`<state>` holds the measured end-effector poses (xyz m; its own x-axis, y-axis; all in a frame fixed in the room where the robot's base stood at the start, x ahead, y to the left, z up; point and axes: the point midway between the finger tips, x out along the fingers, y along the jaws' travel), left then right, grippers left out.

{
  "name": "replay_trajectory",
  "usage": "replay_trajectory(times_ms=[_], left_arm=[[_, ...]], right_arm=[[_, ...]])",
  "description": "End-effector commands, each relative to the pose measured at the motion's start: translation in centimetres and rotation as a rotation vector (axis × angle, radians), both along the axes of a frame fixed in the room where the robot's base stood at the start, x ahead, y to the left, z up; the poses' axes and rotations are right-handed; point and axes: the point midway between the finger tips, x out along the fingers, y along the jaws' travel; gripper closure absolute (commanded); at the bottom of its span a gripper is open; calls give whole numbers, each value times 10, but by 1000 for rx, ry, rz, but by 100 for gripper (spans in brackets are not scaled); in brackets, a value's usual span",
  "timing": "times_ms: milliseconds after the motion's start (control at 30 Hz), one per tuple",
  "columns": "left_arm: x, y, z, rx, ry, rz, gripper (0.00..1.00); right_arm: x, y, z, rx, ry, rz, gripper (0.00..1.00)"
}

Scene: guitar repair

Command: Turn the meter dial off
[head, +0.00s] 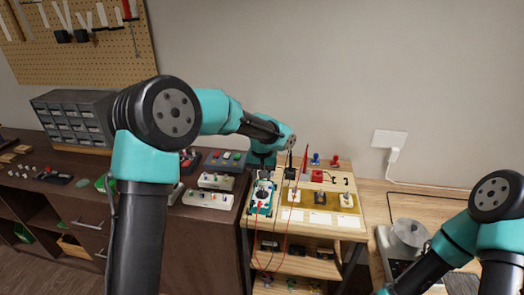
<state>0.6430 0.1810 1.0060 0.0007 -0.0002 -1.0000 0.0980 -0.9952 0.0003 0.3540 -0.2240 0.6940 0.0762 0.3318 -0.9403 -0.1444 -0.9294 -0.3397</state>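The meter (262,200) is a small teal and white device on the left part of the light wooden bench top. Red and black leads run from it and hang over the bench front. Its dial is too small to read. My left arm reaches over from the left, and my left gripper (265,174) is small and dark just above the far end of the meter. I cannot tell whether it touches the meter or whether its fingers are open. My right arm is at the lower right, and its gripper is outside the picture.
Pedals (208,199) stand on the dark cabinet left of the bench. A tan mat (340,200) with small parts lies right of the meter. Red and blue items (315,159) stand at the back. A round metal device (408,236) is at the right.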

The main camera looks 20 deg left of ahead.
Motion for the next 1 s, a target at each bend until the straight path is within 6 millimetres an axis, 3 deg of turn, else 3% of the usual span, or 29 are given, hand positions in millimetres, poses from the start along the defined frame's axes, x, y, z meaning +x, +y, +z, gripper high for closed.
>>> replay_trajectory(times_ms=[300, 500, 700, 1000], left_arm=[[0, 0, 63, -1, -3, 0, 61], [0, 0, 94, 0, -2, -1, 61], [0, 0, 106, 0, 0, -1, 61], [0, 0, 106, 0, 0, -2, 61]], right_arm=[[0, 0, 0, 0, 0, 0, 60], [0, 0, 0, 0, 0, 0, 60], [0, 0, 0, 0, 0, 0, 60], [0, 0, 0, 0, 0, 0, 60]])
